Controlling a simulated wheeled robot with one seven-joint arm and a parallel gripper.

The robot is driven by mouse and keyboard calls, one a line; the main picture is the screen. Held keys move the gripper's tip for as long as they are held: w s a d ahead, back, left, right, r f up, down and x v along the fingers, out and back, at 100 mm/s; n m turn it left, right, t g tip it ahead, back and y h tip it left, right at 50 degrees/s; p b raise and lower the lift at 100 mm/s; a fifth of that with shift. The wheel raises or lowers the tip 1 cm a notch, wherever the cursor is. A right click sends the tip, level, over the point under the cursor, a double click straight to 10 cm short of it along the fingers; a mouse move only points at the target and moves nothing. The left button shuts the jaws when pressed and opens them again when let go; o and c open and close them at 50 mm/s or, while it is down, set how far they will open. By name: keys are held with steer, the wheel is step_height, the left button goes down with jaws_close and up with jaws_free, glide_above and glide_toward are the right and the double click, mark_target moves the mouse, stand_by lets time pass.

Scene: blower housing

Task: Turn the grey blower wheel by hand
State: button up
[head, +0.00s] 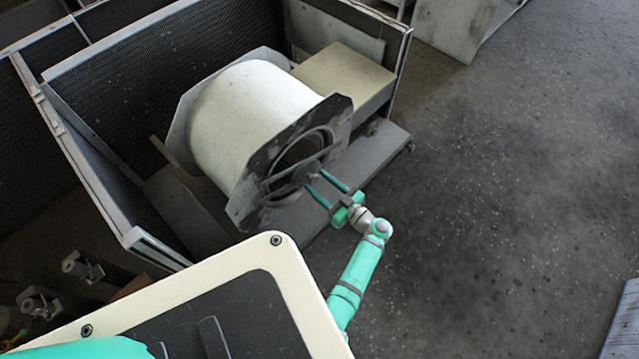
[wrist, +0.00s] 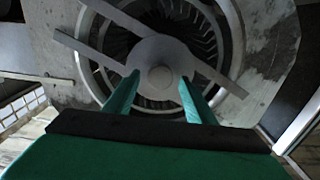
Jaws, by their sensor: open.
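The blower housing (head: 247,115) is a pale drum with dark end plates, lying in an open metal cabinet. Its round opening faces my arm, and the grey blower wheel (head: 297,153) sits inside, mostly in shadow. In the wrist view the bladed wheel (wrist: 207,42) shows behind crossing flat bars and a round grey hub (wrist: 160,77). My gripper (head: 320,185) is at the opening, pointing at the hub. Its two green fingers are open, and in the wrist view the fingertips (wrist: 160,75) stand on either side of the hub's lower part. I cannot tell whether they touch it.
The cabinet frame (head: 85,177) encloses the housing at the left and back. A beige box (head: 343,77) sits beside the drum. A grey base ledge (head: 375,152) lies below the opening. The concrete floor (head: 500,190) at the right is clear.

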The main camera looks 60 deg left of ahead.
steer(key=shift+c, duration=0.3)
jaws_close()
steer(key=shift+w+m, duration=0.1)
steer(key=shift+m, duration=2.4)
steer(key=shift+o, duration=0.3)
jaws_free()
steer(key=v, duration=1)
steer(key=shift+w+d, duration=0.15)
steer(key=shift+d, duration=0.2)
